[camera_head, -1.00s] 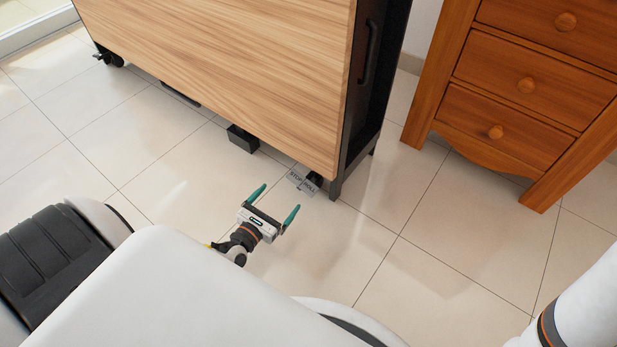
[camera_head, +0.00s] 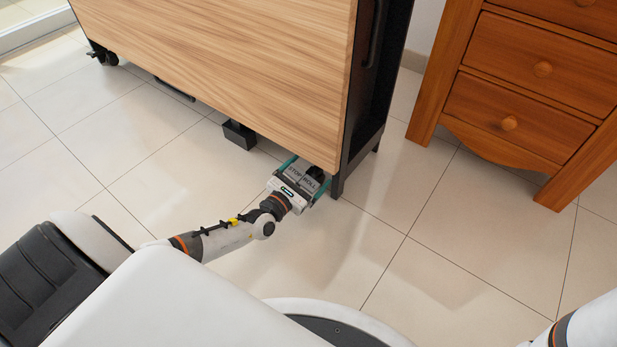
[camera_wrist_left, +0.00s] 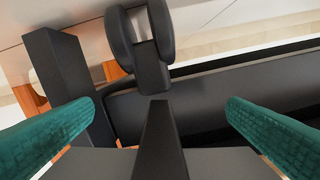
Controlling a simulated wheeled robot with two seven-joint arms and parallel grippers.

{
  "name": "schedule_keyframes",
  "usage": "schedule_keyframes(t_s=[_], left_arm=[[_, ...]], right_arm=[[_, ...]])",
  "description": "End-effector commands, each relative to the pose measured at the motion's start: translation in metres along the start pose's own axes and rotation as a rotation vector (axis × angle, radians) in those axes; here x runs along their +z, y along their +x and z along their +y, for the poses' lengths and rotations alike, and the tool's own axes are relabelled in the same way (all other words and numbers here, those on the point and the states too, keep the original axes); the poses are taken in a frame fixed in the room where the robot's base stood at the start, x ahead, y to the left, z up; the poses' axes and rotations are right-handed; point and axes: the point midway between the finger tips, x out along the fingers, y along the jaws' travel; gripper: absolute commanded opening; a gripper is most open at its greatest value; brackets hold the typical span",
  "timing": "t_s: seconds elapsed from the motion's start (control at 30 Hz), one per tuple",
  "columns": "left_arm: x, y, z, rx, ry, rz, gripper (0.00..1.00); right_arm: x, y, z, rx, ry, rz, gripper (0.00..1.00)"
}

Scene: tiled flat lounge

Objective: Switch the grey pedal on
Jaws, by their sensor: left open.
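The grey pedal (camera_head: 305,179), labelled STOP and ROLL, sits low by the caster at the near right corner of the wood-panelled table (camera_head: 220,65). My left gripper (camera_head: 308,174) is open at the pedal, with one teal finger on each side of it. I cannot tell whether it touches the pedal. In the left wrist view, the two teal fingers stand wide apart with a black caster (camera_wrist_left: 150,45) beyond them. The pedal's tilt cannot be made out. My right gripper is out of view; only part of my right arm shows.
The table's black leg (camera_head: 340,180) stands just right of the pedal. Another black foot-like block (camera_head: 239,135) is under the table to the left. A wooden drawer cabinet (camera_head: 530,90) stands at the right. The tiled floor (camera_head: 440,260) in front is clear.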

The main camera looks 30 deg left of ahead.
Motion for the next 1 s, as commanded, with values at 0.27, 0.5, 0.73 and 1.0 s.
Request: schedule_keyframes(t_s=[0.27,0.5,0.73,1.0], left_arm=[[-0.0003,0.0068,0.0000,0.000,0.000,-0.001,0.96],[-0.0002,0.0065,0.0000,0.000,-0.001,-0.001,0.75],[-0.0006,0.0066,-0.0001,0.002,-0.046,0.000,0.64],[-0.0003,0.0064,-0.0005,0.001,-0.372,-0.001,0.65]], right_arm=[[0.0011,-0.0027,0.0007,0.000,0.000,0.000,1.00],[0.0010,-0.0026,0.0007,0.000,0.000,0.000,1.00],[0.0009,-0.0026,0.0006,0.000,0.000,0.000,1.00],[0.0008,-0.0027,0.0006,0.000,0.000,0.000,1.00]])
